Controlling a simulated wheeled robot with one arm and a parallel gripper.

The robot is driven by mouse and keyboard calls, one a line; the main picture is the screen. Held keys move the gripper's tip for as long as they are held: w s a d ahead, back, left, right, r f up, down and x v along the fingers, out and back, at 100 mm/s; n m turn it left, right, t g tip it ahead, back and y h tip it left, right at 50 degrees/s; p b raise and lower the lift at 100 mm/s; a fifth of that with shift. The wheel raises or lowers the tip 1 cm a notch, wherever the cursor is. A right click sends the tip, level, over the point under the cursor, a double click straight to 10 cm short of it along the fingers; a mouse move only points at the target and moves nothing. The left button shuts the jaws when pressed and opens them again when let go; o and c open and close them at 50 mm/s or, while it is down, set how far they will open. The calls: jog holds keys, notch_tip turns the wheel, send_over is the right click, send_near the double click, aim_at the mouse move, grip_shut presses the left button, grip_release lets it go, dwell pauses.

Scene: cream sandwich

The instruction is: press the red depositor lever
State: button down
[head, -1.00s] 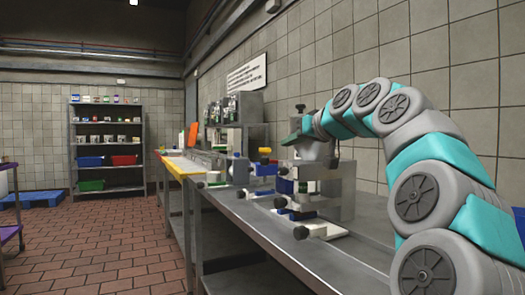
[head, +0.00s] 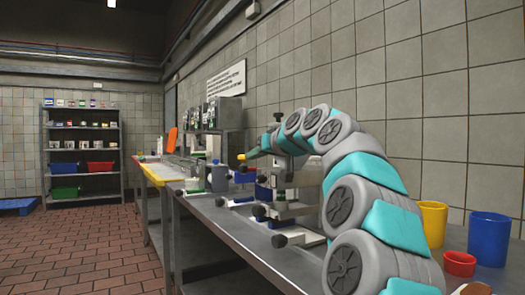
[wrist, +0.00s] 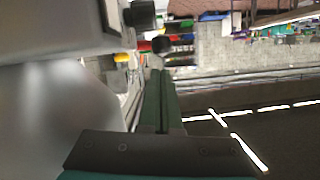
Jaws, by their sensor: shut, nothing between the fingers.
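The depositor (head: 285,190) is a grey metal machine with blue parts and black knobs on the bench. I cannot make out a red lever on it in either view; my arm covers part of the machine. My gripper (head: 246,155) has green fingers and reaches out to the left above the depositor's front, close to a yellow knob (head: 241,157). I cannot tell whether it touches that knob. In the wrist view the gripper's fingers (wrist: 161,85) are together and empty. Black knobs (wrist: 140,14) show just beyond and left of the fingertips there.
The steel bench (head: 215,218) runs along the tiled wall. A yellow cup (head: 432,222), a blue cup (head: 489,239) and a small red cup (head: 459,263) stand right of my arm. Other machines (head: 212,125) stand farther along. The floor left of the bench is clear.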

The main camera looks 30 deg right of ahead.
aim_at(245, 169)
jog(key=x, duration=0.3)
notch_tip(245, 169, down, 2)
jog(key=b, duration=0.2)
jog(key=shift+a+f+n+b, duration=0.1)
jog(key=shift+a+n+b, duration=0.1)
jog(key=shift+n+b, duration=0.15)
jog(key=shift+a+f+n+h+b, duration=0.25)
jog(key=shift+f+n+b, duration=0.25)
jog(key=shift+b, duration=0.35)
jog(key=shift+s, duration=0.1)
jog(key=shift+s+r, duration=0.15)
jog(key=shift+s, duration=0.1)
jog(key=b+v, duration=0.1)
jog(key=v, duration=0.8)
